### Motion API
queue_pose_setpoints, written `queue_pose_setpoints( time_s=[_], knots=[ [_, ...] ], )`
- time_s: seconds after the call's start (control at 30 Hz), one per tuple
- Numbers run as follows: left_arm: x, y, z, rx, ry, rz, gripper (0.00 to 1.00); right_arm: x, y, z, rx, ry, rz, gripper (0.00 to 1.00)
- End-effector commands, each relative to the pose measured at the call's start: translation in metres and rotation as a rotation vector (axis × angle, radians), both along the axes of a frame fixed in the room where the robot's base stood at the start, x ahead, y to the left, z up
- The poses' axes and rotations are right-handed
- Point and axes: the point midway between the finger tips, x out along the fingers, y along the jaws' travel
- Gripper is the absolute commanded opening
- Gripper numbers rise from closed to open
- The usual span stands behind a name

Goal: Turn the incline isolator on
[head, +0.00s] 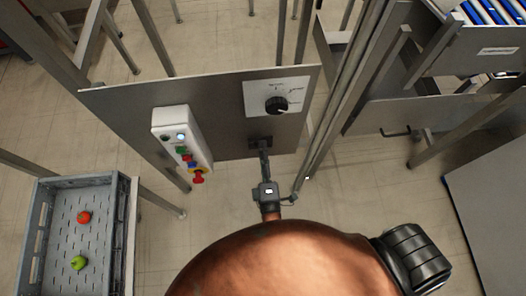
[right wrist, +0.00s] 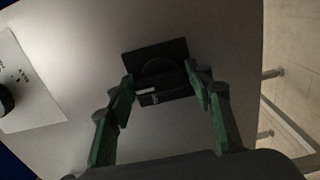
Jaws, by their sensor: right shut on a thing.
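A dark switch unit, which I take to be the incline isolator (right wrist: 157,52), is fixed on the grey metal panel. In the head view the isolator (head: 260,141) sits below a white plate with a black round knob. My right gripper (right wrist: 160,82) reaches it, with its two green fingers on either side of the unit's dark handle part (right wrist: 166,97), shut on it. In the head view my right gripper (head: 264,157) is small and covers part of the isolator. The handle's exact angle is hard to tell. My left gripper does not show.
The white plate (head: 255,98) with its black knob (head: 276,104) is above the isolator. A white button box (head: 168,122) with a red button is to the left. A grey crate (head: 37,232) holds a red and a green item. Metal posts (head: 347,90) stand to the right.

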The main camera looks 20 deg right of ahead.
Motion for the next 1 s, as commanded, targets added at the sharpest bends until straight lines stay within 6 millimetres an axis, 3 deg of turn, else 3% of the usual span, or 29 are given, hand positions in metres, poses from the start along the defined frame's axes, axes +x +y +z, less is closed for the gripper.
queue_pose_setpoints(
  time_s=[0.13,0.17,0.4,0.73,1.0],
  knots=[
    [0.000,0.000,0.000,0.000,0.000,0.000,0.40,0.000,0.002,-0.001,0.000,0.002,0.004,0.23],
    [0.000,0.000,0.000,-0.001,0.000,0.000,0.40,0.000,0.002,-0.001,0.000,0.002,0.004,0.49],
    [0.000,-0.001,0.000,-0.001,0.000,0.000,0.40,0.000,0.001,-0.001,-0.001,0.001,0.002,0.65],
    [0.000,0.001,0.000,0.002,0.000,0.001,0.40,-0.005,0.002,-0.001,-0.001,0.002,0.001,0.65],
    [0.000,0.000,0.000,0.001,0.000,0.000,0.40,-0.045,0.013,-0.002,-0.001,0.004,0.001,0.65]
  ],
)
